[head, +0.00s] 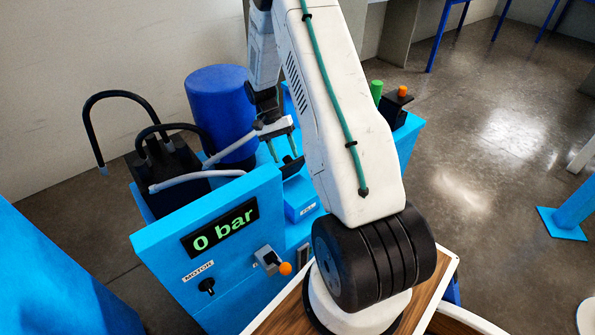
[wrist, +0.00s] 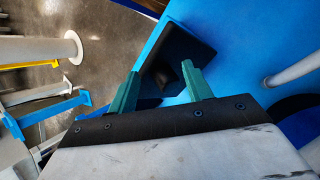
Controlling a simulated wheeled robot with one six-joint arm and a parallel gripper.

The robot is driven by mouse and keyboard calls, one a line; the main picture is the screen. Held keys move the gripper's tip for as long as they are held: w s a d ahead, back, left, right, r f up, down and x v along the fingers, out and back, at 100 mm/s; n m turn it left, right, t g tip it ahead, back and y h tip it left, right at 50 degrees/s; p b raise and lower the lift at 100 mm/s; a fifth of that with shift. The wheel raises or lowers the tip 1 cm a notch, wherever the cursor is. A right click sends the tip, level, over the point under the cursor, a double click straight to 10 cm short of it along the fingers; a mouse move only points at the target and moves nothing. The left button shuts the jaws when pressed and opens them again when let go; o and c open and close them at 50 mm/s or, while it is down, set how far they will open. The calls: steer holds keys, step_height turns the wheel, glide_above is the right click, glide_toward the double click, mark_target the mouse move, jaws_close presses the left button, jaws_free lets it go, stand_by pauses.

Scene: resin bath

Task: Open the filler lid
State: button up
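My gripper (head: 284,150) points down over the light-blue machine, with its two green fingers apart and nothing seen between them. A black part (head: 291,166), which looks like the filler lid, is just below the fingertips. It stands by a blue box with a small label (head: 307,210) that seems to read FILL. In the wrist view the open fingers (wrist: 163,72) are in front of a black square plate (wrist: 193,37) with a small dark raised piece near its middle. I cannot tell whether the fingers touch it or whether the lid is raised. My arm hides part of this area.
The machine's front panel (head: 160,250) has a display (head: 220,227) reading 0 bar, a MOTOR knob (head: 207,286) and an orange-tipped lever (head: 285,268). A dark blue cylinder (head: 217,100) and grey and black hoses (head: 188,183) are left of my gripper. Open floor lies right.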

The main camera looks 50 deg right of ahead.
steer(key=s+a+r, duration=0.1)
steer(key=s+a, duration=0.3)
steer(key=s, duration=0.6)
steer(key=shift+s+a, duration=0.35)
steer(key=shift+s, duration=0.05)
steer(key=shift+r, duration=0.1)
